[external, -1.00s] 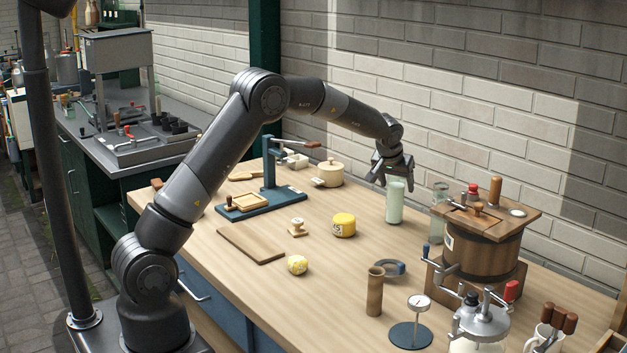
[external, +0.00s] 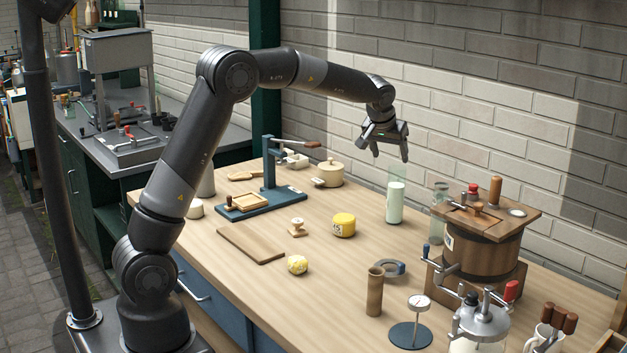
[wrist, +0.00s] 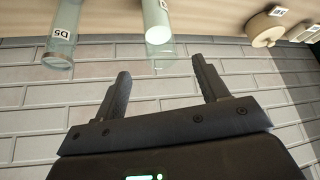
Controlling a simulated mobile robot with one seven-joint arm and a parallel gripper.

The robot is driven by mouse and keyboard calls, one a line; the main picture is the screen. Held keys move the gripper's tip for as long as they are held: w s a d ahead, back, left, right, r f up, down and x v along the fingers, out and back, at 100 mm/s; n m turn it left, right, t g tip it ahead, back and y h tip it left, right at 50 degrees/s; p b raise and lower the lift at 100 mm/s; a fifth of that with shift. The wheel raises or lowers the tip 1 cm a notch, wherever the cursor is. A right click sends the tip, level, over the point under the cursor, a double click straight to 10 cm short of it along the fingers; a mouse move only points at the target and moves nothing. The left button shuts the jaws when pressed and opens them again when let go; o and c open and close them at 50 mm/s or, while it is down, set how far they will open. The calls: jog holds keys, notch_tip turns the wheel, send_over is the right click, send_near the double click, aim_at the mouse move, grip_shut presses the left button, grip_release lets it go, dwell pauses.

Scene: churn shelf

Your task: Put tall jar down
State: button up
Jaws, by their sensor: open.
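The tall jar (external: 395,203) is clear glass with pale green-white contents. It stands upright on the wooden bench near the brick wall. It also shows at the top of the wrist view (wrist: 158,24). My gripper (external: 382,153) is open and empty, above and slightly left of the jar in the external view, apart from it. Its two spread fingers (wrist: 160,68) have nothing between them but the wall behind in the wrist view.
A clear glass jar (external: 437,213), labelled D5 in the wrist view (wrist: 61,30), stands right of the tall jar. A wooden churn (external: 482,250) is further right. A cream pot (external: 331,174) and a yellow round block (external: 344,224) are to the left. Bare bench lies in front.

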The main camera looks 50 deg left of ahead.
jog(key=s+a+r+m+h, duration=0.1)
jog(key=s+r, duration=0.3)
jog(key=s, duration=0.8)
jog(key=s+r+m, duration=0.1)
jog(key=s+r, duration=0.3)
jog(key=s, duration=0.8)
jog(key=s+f+m, duration=0.1)
jog(key=s+f, duration=0.1)
jog(key=s, duration=0.8)
jog(key=s+f+m+h, duration=0.1)
jog(key=s+f, duration=0.2)
jog(key=s, duration=0.8)
jog(key=shift+s+d+f, duration=0.25)
jog(key=shift+d+f, duration=0.1)
jog(key=shift+d, duration=0.05)
